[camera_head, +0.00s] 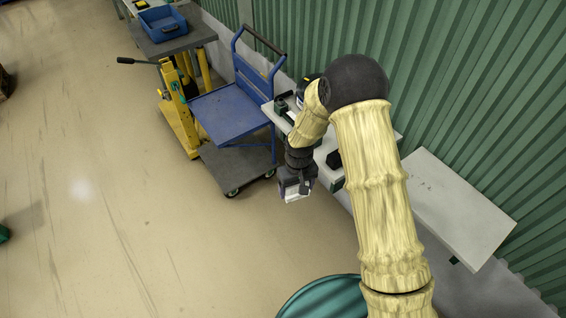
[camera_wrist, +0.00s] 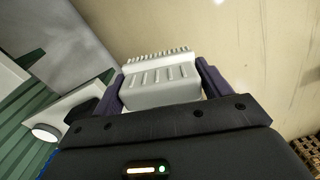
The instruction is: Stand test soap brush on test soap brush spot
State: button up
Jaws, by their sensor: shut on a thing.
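The soap brush (camera_wrist: 160,88) is a light grey block with slots in its side and a row of white bristles along its far edge. In the wrist view it sits between the two dark purple fingers of my gripper (camera_wrist: 163,82), which are shut on it. In the head view my gripper (camera_head: 297,186) hangs below the arm, just off the front edge of the wall bench, with the white brush (camera_head: 296,197) showing at its tip. The brush is held above the floor. I cannot make out the brush spot in either view.
A light grey bench (camera_head: 275,114) runs along the green corrugated wall, with small dark items on it, partly hidden by my arm. An empty bench (camera_head: 455,205) stands to its right. A blue cart (camera_head: 228,115) and yellow lift (camera_head: 178,105) stand left. Floor at left is mostly clear.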

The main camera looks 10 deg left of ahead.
jog(key=d+f+m+b, duration=0.2)
jog(key=d+f+m, duration=0.1)
jog(key=d, duration=0.8)
jog(key=d+f+m+b, duration=0.2)
jog(key=d+f, duration=0.4)
jog(key=d, duration=0.5)
jog(key=shift+f+m, duration=0.2)
jog(key=shift+m, duration=0.6)
jog(key=shift+w+d, duration=0.1)
jog(key=shift+d, duration=0.05)
